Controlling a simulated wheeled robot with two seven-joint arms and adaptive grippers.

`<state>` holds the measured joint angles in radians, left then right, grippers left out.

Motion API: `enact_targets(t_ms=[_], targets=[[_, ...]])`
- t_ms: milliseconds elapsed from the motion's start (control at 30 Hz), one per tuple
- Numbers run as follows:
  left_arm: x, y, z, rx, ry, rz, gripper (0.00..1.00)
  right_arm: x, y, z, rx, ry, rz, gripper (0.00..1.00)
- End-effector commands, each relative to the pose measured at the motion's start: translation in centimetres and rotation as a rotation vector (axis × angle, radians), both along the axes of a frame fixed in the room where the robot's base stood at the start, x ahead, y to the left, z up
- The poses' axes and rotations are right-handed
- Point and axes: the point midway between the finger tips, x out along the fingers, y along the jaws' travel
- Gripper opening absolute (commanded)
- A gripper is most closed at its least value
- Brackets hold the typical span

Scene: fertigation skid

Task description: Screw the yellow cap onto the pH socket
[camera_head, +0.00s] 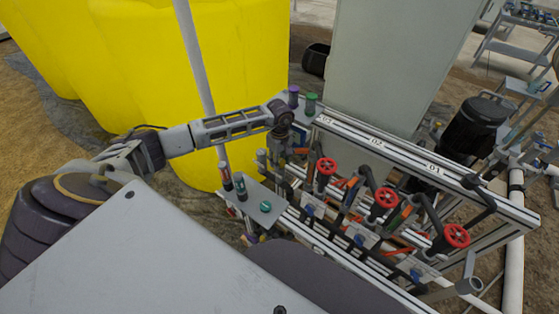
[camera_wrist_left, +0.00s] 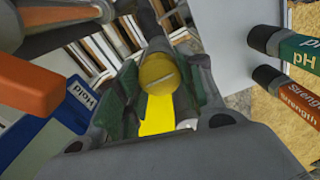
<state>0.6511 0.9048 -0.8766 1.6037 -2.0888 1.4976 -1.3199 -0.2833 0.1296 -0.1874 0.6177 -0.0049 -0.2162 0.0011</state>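The yellow cap (camera_wrist_left: 158,72) shows end-on in the left wrist view, a round dull-yellow face with a slot line. My left gripper (camera_wrist_left: 157,95) has its green-padded fingers on both sides of it and appears shut on it. A grey cylinder (camera_wrist_left: 150,30) lies directly beyond the cap, in line with it; I cannot tell whether it is the pH socket or whether they touch. In the head view my left gripper (camera_head: 279,145) points down at the left end of the pipe rack, and the cap is hidden. My right gripper is not in view.
The rack carries red handwheels (camera_head: 386,198). Purple (camera_head: 293,91) and green (camera_head: 311,99) pieces stand near my wrist. Yellow tanks (camera_head: 235,55) rise behind.

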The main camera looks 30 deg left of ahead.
Motion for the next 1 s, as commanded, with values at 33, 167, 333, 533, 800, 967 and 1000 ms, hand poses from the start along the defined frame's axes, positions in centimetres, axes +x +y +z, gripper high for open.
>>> enact_targets(t_ms=[33,167,333,533,800,967,1000], targets=[[0.01,0.0,-0.03,0.0,0.0,0.0,0.35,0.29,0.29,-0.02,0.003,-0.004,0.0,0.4],[0.01,0.0,-0.14,0.0,0.0,0.0,0.35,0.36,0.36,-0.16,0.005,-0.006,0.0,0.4],[0.02,-0.01,-0.4,0.0,0.0,0.0,0.35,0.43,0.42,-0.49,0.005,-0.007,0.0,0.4],[0.02,-0.02,-0.55,0.0,0.0,0.0,0.35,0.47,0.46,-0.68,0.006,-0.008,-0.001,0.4],[0.01,-0.04,-0.53,0.0,0.0,0.0,0.35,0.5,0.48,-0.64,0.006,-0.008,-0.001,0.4],[0.0,-0.05,-0.55,0.0,0.0,0.0,0.35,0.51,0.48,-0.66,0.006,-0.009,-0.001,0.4],[0.0,-0.05,-0.56,0.0,0.0,0.0,0.35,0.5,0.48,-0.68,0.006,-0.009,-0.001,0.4]])
